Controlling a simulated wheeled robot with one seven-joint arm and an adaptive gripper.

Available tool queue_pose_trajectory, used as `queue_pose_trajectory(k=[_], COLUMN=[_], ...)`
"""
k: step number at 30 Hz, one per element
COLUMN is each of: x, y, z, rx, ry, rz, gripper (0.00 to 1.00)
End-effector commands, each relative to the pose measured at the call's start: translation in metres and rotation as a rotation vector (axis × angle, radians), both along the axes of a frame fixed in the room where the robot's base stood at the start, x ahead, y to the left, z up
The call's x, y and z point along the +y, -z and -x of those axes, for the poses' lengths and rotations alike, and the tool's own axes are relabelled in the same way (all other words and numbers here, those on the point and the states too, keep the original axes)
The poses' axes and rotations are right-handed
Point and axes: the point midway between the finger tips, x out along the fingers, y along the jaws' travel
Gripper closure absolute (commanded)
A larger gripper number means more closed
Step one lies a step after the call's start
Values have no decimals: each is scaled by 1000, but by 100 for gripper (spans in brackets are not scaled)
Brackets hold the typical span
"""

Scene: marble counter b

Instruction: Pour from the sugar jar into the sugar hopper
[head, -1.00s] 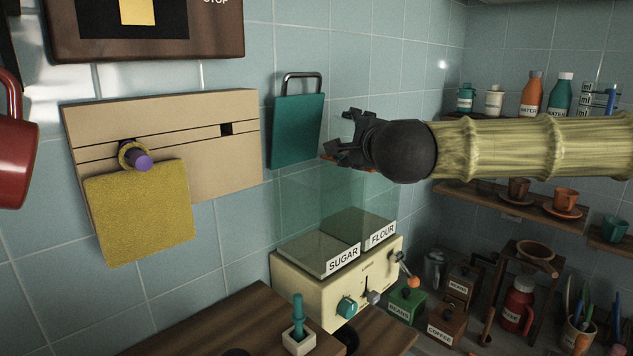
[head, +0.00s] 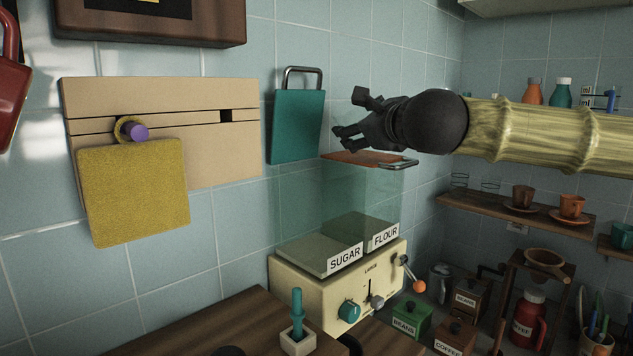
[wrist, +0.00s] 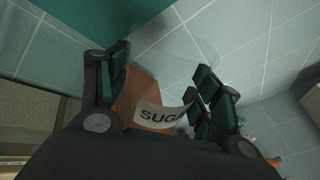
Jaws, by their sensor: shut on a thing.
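The cream dispenser has clear greenish hoppers on top. The sugar hopper (head: 345,258) is the left one with the SUGAR label, beside the flour hopper (head: 385,236). My gripper (head: 352,117) is above the hoppers, pointing left. In the wrist view my gripper (wrist: 165,95) is shut on the sugar jar (wrist: 135,95), an orange-brown body whose white label shows "SUG". In the head view the jar is largely hidden by my gripper. A flat orange piece (head: 360,157) with a metal loop shows just below my gripper; I cannot tell whether it belongs to the jar.
A teal board (head: 298,125) hangs on the tiled wall left of my gripper. A wooden wall panel with a yellow cloth (head: 135,195) is farther left. Shelves with cups (head: 522,197) and bottles stand at the right. Bean and coffee boxes (head: 411,321) sit right of the dispenser.

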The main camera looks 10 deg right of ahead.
Motion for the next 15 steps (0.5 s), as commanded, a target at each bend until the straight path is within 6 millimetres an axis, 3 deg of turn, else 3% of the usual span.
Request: queue_pose_trajectory(k=[9,15], x=[-13,-24], y=[13,4], z=[-1,-1], rx=[3,4], ry=[-4,-7], rz=[-140,-282], gripper=[100,100])
